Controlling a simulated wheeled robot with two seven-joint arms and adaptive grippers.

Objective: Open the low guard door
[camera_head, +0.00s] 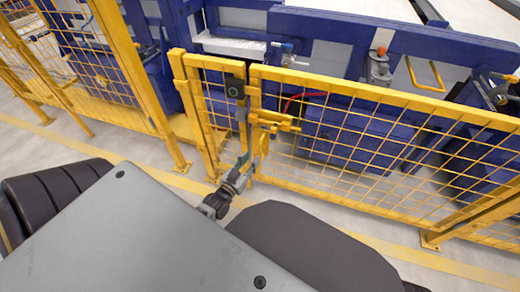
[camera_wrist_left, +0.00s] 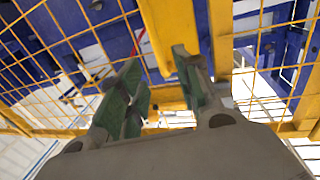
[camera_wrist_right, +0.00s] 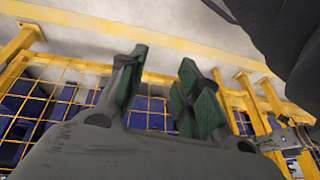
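The low guard door (camera_head: 345,140) is a yellow frame with wire mesh, standing upright across the middle and right of the head view. A yellow latch (camera_head: 275,122) sits at its left end, beside a post with a dark box (camera_head: 236,88). My left gripper (camera_head: 253,162) is just below the latch, close to the door's left edge. In the left wrist view its green-padded fingers (camera_wrist_left: 158,75) are apart, with a yellow bar in the gap; contact cannot be told. My right gripper (camera_wrist_right: 162,68) is open and empty in the right wrist view, with mesh fencing beyond it. It is hidden in the head view.
Taller yellow fence panels (camera_head: 100,70) stand at the left. Blue machinery (camera_head: 340,40) fills the space behind the door. A yellow line (camera_head: 400,250) runs along the pale floor on my side of the fence. Floor near the door's right part is clear.

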